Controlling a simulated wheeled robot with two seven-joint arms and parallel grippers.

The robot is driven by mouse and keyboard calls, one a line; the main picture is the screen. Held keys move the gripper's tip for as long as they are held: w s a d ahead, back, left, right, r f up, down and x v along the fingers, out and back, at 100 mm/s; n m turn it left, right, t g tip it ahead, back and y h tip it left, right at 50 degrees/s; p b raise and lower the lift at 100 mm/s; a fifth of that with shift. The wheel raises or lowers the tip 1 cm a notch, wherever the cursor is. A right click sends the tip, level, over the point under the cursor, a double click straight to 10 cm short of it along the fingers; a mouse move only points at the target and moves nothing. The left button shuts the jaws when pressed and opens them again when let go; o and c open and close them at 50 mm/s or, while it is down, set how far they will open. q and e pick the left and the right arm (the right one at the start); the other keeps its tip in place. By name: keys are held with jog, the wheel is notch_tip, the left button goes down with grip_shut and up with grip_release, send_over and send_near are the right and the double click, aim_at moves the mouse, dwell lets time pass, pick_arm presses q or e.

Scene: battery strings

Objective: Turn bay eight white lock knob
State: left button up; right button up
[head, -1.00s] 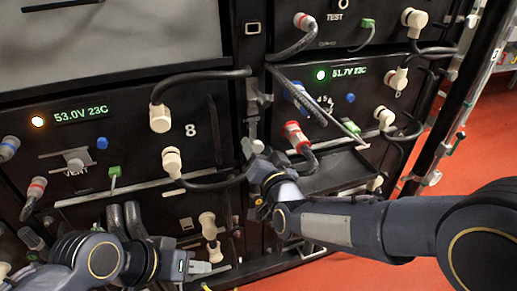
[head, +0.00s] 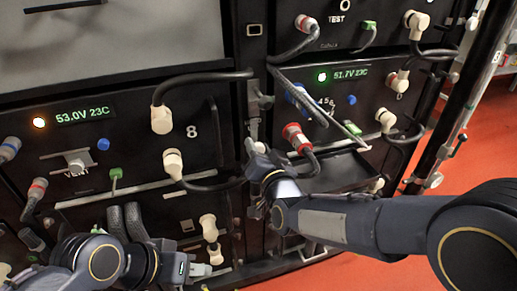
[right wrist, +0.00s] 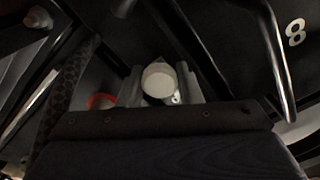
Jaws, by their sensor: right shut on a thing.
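The bay marked 8 (head: 190,131) has a black front with a lit 53.0V readout (head: 85,115). My right gripper (head: 254,150) reaches the upright strip at that bay's right edge. In the right wrist view, a round white knob (right wrist: 158,79) sits between my right gripper's fingers (right wrist: 160,88), which are shut on it. In the head view the knob is largely hidden by the gripper. My left gripper (head: 203,268) is low at the left, away from the knob; its finger gap is unclear.
Cream plugs (head: 161,119) (head: 173,164) with black cables stand left of my right gripper. A red-ringed plug (head: 297,137) is close on its right. A black shelf (head: 345,172) juts out beyond. Open red floor (head: 490,150) lies at the right.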

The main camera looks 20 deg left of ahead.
jog(key=shift+n, duration=0.6)
jog(key=shift+n+b, duration=0.35)
jog(key=shift+n, duration=0.65)
jog(key=n, duration=0.4)
jog(key=shift+r+n, duration=0.1)
jog(key=shift+n, duration=0.2)
jog(key=n, duration=0.5)
jog(key=shift+a+n+p, duration=0.1)
jog(key=shift+n+p, duration=0.2)
jog(key=shift+n, duration=2.2)
jog(key=shift+s, duration=0.1)
jog(key=o, duration=0.9)
jog(key=shift+o, duration=0.2)
